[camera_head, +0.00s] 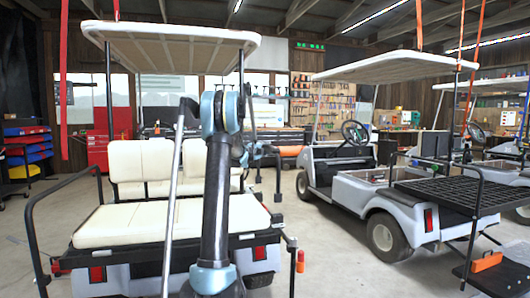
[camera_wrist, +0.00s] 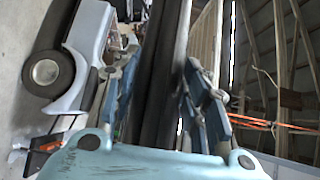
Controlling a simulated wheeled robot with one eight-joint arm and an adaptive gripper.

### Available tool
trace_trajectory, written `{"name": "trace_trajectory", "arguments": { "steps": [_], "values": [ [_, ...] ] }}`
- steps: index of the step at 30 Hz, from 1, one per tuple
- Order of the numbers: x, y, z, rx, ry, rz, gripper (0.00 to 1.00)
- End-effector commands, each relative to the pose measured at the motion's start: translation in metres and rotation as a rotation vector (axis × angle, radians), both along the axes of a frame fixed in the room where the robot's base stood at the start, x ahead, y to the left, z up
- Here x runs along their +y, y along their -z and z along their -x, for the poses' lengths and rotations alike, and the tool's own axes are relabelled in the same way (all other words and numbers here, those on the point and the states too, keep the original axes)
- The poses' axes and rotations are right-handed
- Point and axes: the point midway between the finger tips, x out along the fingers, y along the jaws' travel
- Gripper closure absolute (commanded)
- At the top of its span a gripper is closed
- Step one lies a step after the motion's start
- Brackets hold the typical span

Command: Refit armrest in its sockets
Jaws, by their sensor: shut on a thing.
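My gripper (camera_wrist: 160,68) is shut on a long black bar, which appears to be the armrest (camera_wrist: 165,35); the bar runs between the blue fingers and away from the wrist. In the head view the armrest (camera_head: 278,178) shows partly, right of my arm, with dark legs hanging down above the floor. The near cart has a cream rear seat (camera_head: 125,226). A black tube armrest (camera_head: 32,225) stands on its left side. At its right rear corner is a short black bracket (camera_head: 289,240). I cannot make out the sockets.
A second white cart (camera_head: 375,205) with a black rear rack (camera_head: 450,192) stands to the right. The near cart's roof (camera_head: 170,45) and posts are overhead. Red straps (camera_head: 63,80) hang at the left. Bare floor (camera_head: 325,250) lies between the carts.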

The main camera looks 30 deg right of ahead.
Motion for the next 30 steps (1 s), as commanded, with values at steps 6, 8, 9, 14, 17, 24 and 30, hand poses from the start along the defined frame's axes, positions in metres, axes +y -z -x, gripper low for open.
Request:
{"name": "trace_trajectory", "arguments": {
  "steps": [6, 8, 9, 14, 17, 24, 30],
  "values": [
    [0.004, 0.006, -0.002, 0.001, -0.004, 0.001, 1.00],
    [0.004, 0.009, -0.003, 0.001, -0.004, 0.001, 1.00],
    [0.004, 0.011, -0.003, 0.001, -0.004, 0.001, 1.00],
    [0.005, 0.022, -0.003, 0.001, -0.005, 0.001, 1.00],
    [0.005, 0.029, -0.003, 0.000, -0.005, 0.000, 1.00],
    [0.005, 0.045, -0.003, 0.000, -0.005, 0.000, 1.00],
    [0.005, 0.059, -0.003, 0.000, -0.005, 0.000, 1.00]
  ]
}}
